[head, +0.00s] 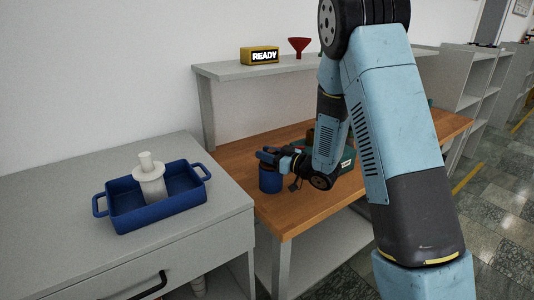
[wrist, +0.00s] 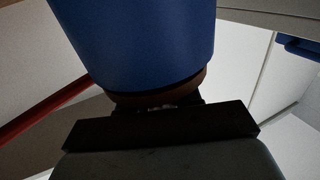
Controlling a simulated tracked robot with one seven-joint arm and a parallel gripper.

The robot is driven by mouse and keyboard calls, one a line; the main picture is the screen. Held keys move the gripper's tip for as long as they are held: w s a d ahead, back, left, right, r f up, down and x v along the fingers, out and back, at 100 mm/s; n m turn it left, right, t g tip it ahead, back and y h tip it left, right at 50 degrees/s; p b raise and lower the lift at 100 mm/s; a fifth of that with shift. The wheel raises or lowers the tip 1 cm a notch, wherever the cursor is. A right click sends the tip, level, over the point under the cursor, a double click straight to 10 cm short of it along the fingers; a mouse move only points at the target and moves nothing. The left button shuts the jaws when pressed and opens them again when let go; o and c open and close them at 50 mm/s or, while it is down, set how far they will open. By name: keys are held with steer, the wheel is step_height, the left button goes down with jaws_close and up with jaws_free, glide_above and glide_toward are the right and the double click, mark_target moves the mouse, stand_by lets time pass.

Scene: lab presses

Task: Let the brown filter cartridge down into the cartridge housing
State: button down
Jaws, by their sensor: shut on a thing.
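My gripper (head: 272,157) is at the top of a blue cylindrical housing (head: 270,180) at the left end of the wooden bench. The blue housing fills the top middle of the wrist view (wrist: 140,40). Between it and my dark jaws (wrist: 160,122) is a brown rounded band (wrist: 155,95), which looks like part of the brown filter cartridge. My gripper is shut on it. The rest of the cartridge is hidden, so I cannot tell how deep it sits in the housing. In the head view the jaws cover the housing's mouth.
A blue tray (head: 128,212) with a white stepped cylinder (head: 150,180) stands on the grey cabinet at left. A yellow READY box (head: 260,55) and red funnel (head: 299,46) are on the shelf. A green object (head: 348,160) is behind my arm.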

steer(key=shift+f, duration=0.2)
steer(key=c, duration=0.7)
jaws_free()
steer(key=v, duration=1.3)
steer(key=shift+s+d, duration=0.3)
